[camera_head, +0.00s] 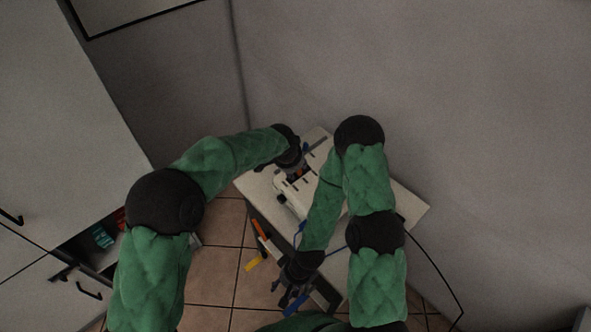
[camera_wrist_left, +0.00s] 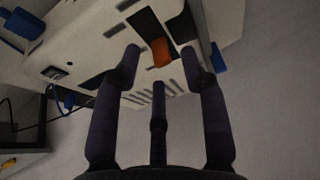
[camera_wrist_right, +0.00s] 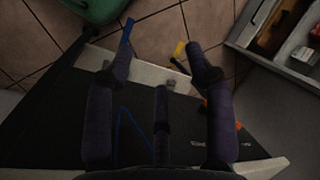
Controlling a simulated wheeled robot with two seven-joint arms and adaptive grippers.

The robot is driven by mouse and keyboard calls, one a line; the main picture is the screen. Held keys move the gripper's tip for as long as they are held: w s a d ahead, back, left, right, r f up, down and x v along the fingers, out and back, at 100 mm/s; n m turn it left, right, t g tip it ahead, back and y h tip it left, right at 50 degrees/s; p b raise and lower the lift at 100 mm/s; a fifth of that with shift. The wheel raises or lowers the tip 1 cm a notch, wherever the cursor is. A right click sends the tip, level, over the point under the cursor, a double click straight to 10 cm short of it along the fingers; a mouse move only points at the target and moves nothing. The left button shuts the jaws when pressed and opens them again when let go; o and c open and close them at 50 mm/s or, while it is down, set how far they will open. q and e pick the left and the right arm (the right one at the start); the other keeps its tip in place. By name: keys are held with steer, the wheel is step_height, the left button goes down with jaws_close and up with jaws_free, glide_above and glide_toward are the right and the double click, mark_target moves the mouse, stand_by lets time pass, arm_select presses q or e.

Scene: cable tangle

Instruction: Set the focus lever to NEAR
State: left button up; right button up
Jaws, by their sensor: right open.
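A white device (camera_head: 290,197) with dark slots stands on the table; it also fills the top of the left wrist view (camera_wrist_left: 85,45). On it is a dark part with an orange tab (camera_wrist_left: 161,52), which looks like the lever; I cannot read any NEAR mark. My left gripper (camera_head: 297,166) is over the device. In its wrist view the left gripper (camera_wrist_left: 160,62) is open, with a finger on either side of the orange tab and visible gaps. My right gripper (camera_head: 291,298) is low at the table's front edge; in its wrist view it (camera_wrist_right: 160,65) is open and empty.
The white table (camera_head: 405,208) stands in a wall corner. Blue cable lies near the device and front edge. A yellow piece (camera_head: 252,265) and an orange piece (camera_head: 260,229) are beside the table's left front. An open drawer (camera_wrist_right: 285,40) holds small items. Tiled floor is clear left of the table.

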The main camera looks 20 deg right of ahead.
arm_select(q)
steer(key=v, duration=0.8)
steer(key=shift+s+r, duration=0.15)
steer(key=shift+r, duration=0.05)
steer(key=shift+a, duration=0.15)
